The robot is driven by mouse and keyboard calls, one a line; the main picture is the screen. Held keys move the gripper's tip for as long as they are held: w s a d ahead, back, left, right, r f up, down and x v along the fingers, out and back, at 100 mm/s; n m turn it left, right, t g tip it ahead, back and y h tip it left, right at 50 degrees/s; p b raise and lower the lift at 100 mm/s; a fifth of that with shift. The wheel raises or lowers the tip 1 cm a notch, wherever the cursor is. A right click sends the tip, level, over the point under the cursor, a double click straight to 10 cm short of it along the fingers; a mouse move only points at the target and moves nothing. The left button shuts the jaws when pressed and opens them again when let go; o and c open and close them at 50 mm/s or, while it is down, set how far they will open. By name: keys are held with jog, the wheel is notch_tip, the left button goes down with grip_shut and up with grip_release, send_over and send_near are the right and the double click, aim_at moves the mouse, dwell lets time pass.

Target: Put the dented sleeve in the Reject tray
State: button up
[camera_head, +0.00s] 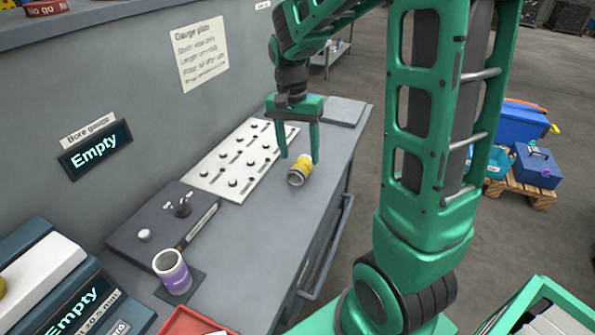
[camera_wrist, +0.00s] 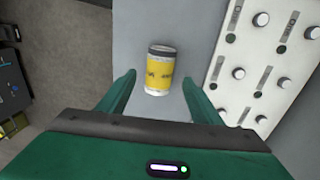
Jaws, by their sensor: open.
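A sleeve with a yellow band (camera_head: 300,170) lies on its side on the grey bench, near the bench's right edge. In the wrist view the yellow sleeve (camera_wrist: 159,70) lies ahead of and between the fingertips, with dark marks on its band; I cannot make out a dent. My gripper (camera_head: 300,158) is open and empty, its fingers pointing down around or just above the sleeve. A second sleeve with a purple label (camera_head: 172,272) stands upright on a dark pad at the front of the bench. A red tray (camera_head: 180,322) is cut off at the bottom edge; its label is not visible.
A white panel with knobs (camera_head: 215,172) lies left of the yellow sleeve. A dark gauge plate (camera_head: 135,238) and a display reading "Empty" (camera_head: 97,148) are farther left. Bare bench (camera_head: 250,235) lies between the yellow and purple sleeves.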

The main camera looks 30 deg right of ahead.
aim_at(300, 163)
jog(key=shift+s+f, duration=0.2)
jog(key=shift+f, duration=1)
jog(key=shift+s+f, duration=0.2)
jog(key=shift+f, duration=0.95)
grip_shut()
jog(key=shift+r, duration=0.15)
